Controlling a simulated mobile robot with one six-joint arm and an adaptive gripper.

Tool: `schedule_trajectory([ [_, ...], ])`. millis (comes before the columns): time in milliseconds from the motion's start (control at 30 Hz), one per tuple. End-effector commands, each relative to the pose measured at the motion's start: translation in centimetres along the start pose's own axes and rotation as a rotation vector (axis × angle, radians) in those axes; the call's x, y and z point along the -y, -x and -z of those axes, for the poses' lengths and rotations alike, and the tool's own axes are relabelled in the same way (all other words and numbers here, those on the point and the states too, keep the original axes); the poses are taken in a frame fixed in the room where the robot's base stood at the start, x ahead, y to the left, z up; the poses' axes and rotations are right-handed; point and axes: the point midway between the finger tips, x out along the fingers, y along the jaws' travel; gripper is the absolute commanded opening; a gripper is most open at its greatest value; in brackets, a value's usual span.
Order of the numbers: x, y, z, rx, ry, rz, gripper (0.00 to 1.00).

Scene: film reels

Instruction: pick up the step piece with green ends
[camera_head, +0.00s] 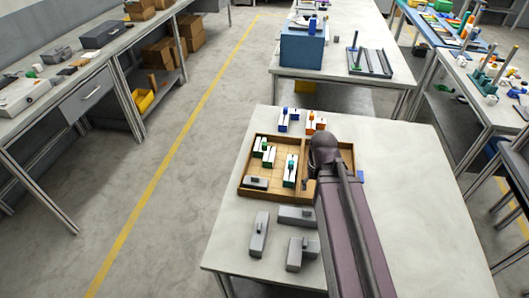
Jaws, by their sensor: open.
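A step piece with green ends (264,151) lies in the left part of a shallow wooden tray (241,178) on the near table. Its middle is white with a small dark part. Another white piece with teal-green ends (290,170) lies in the tray further right, close to my arm. My arm reaches up from the lower right, and its rounded joint covers part of the tray's right side. My gripper cannot be made out; the arm may hide it.
White pieces with blue ends (283,120) and orange ends (316,123) stand behind the tray. A grey block (256,183) lies in its front left. Several grey blocks (259,234) lie in front. The table (420,200) is clear right of my arm.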

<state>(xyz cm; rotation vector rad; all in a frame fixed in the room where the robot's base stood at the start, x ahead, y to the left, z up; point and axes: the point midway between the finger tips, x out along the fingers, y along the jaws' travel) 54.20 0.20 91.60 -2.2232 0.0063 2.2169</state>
Motion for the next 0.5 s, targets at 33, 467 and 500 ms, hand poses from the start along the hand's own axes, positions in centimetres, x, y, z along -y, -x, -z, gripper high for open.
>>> schedule_trajectory([
  [33,0.3,0.5,0.9,-0.003,-0.002,-0.001,0.74],
  [467,8.2,5.9,14.7,-0.065,-0.105,-0.016,0.74],
  [500,9.3,6.4,16.1,-0.073,-0.117,-0.016,0.74],
])
